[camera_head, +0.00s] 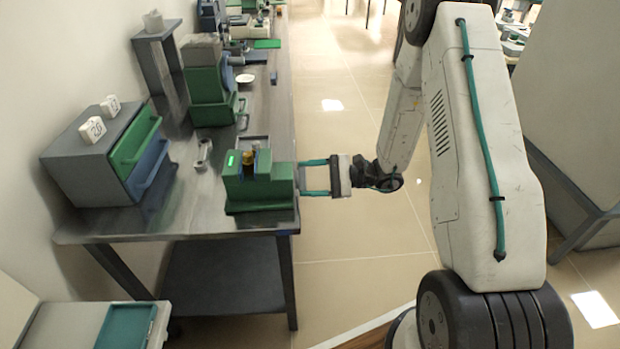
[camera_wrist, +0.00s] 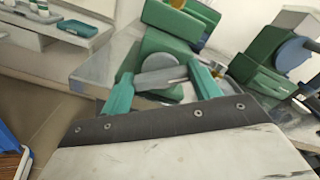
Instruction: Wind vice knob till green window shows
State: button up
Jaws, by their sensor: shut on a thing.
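The green vice (camera_head: 258,190) stands at the near right corner of the bench. A brass-coloured cylindrical piece (camera_head: 248,158) sits upright between its jaws. A small bright green patch (camera_head: 232,160) shows on top of the vice's left block. My gripper (camera_head: 299,178) reaches in level from the right, its teal fingers at the vice's right side. In the wrist view the fingers are shut on the grey bar-shaped knob (camera_wrist: 160,77), which lies slightly tilted across between them. A round grey disc (camera_wrist: 158,62) shows behind the bar. The head view hides most of the knob.
A grey drawer unit (camera_head: 75,165) with green and blue drawers stands at the left. A taller green machine (camera_head: 205,95) stands behind the vice. A small metal part (camera_head: 203,154) lies on the bench (camera_head: 180,215). The floor right of the bench is clear.

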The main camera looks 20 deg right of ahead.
jog(key=o, duration=1)
jog(key=v, duration=0.8)
jog(key=s+a+r+n+g+h, duration=0.1)
jog(key=s+r+n+h, duration=0.4)
jog(key=s+r, duration=0.3)
jog(key=s+a+r+n+g+h, duration=0.1)
jog(key=s+a+r+n+h, duration=0.1)
jog(key=s+r+n+h, duration=0.2)
jog(key=s+a+r+n+g+h, duration=0.2)
jog(key=s+r+n+h, duration=0.3)
jog(key=s+r+h, duration=0.3)
jog(key=shift+s+r+n, duration=0.1)
jog(key=shift+s+r, duration=0.65)
jog(key=shift+s, duration=0.4)
jog(key=shift+s+r+n, duration=0.1)
jog(key=shift+s+r, duration=0.65)
jog(key=shift+s, duration=0.35)
jog(key=shift+s+r+n, duration=0.1)
jog(key=shift+s+r, duration=0.65)
jog(key=shift+s, duration=0.4)
